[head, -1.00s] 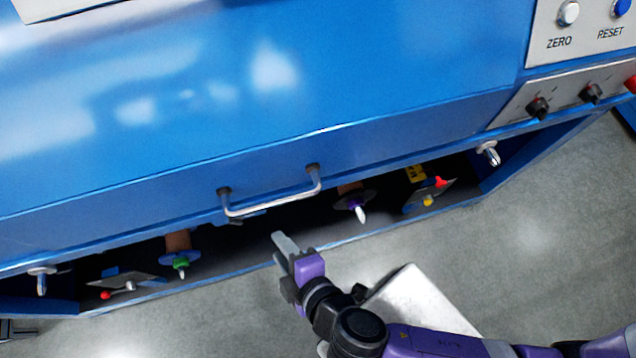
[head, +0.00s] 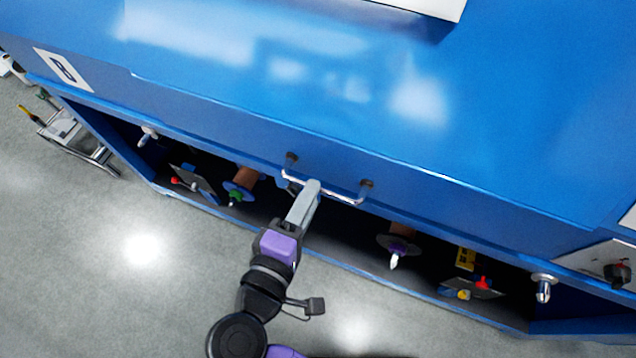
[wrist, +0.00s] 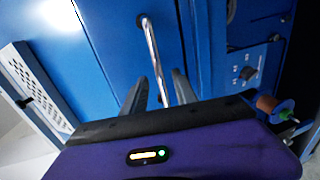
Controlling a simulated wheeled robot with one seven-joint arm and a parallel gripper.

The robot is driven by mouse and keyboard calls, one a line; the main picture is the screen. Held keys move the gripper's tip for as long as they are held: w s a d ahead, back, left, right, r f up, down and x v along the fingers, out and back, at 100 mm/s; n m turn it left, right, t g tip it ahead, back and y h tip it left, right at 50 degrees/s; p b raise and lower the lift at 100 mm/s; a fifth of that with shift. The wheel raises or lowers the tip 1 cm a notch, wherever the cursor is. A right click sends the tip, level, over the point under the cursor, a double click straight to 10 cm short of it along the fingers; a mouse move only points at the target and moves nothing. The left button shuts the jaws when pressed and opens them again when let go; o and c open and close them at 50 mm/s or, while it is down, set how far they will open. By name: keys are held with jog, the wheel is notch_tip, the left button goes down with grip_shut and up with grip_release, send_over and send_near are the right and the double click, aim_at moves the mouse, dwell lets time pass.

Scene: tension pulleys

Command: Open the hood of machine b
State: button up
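The hood (head: 330,120) of the large blue machine is a glossy blue panel, and it is down. A silver bar handle (head: 338,196) is fixed along its lower front edge. My gripper (head: 312,184) is at the left part of this handle in the head view, its grey fingers overlapping the bar. In the wrist view my gripper (wrist: 161,80) has its two fingers apart, and the handle (wrist: 152,45) runs between them. I cannot tell whether either finger touches the bar.
Below the hood is a dark open bay with a green-tipped pulley (head: 238,192), a purple pulley (head: 398,247) and silver knobs (head: 543,287). A label plate (head: 63,70) is at the left of the machine. A cart (head: 75,135) stands at the far left. Grey floor is clear in front.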

jog(key=shift+x, duration=1.8)
grip_shut()
